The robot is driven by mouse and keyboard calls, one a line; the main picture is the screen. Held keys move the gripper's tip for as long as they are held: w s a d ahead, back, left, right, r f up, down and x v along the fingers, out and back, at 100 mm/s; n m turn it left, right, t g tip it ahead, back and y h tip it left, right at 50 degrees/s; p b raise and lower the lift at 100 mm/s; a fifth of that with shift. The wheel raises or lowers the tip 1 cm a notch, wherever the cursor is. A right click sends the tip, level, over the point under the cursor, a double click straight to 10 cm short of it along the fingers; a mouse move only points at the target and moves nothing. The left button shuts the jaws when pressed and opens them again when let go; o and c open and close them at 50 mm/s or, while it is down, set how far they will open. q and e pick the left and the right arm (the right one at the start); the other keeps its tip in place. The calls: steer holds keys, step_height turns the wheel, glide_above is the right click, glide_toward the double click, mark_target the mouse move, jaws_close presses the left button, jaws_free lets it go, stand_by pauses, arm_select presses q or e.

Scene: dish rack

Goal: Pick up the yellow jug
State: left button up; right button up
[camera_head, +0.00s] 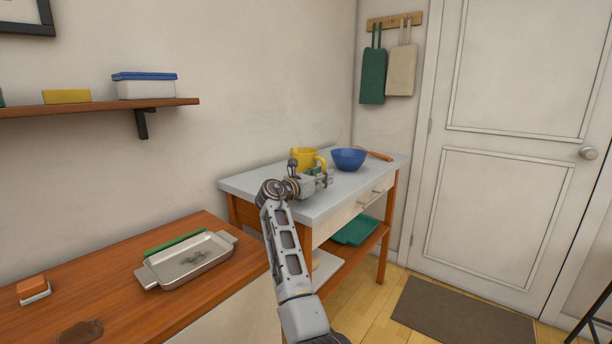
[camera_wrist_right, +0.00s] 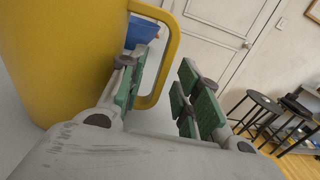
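The yellow jug (camera_head: 304,158) stands on the grey-topped side table, beside the blue bowl. In the right wrist view the jug (camera_wrist_right: 55,60) fills the left side, and its handle (camera_wrist_right: 170,60) stands out to the right. My right gripper (camera_head: 322,177) is at the jug's near side. In the right wrist view my right gripper (camera_wrist_right: 162,98) is open, with green pads on both fingers. The handle's outer bar appears between the two fingers, with clear space on the right finger's side. I cannot tell whether the left finger touches the handle. My left gripper is not in view.
The blue bowl (camera_head: 349,159) stands just right of the jug, with an orange-handled utensil (camera_head: 379,155) behind it. The side table (camera_head: 340,196) has a bare front strip. A metal tray (camera_head: 187,262) lies on the wooden counter (camera_head: 110,302) at lower left.

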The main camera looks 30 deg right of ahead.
steer(key=shift+w+d, duration=0.2)
steer(key=shift+d, duration=0.3)
steer(key=shift+c, duration=0.5)
jaws_close()
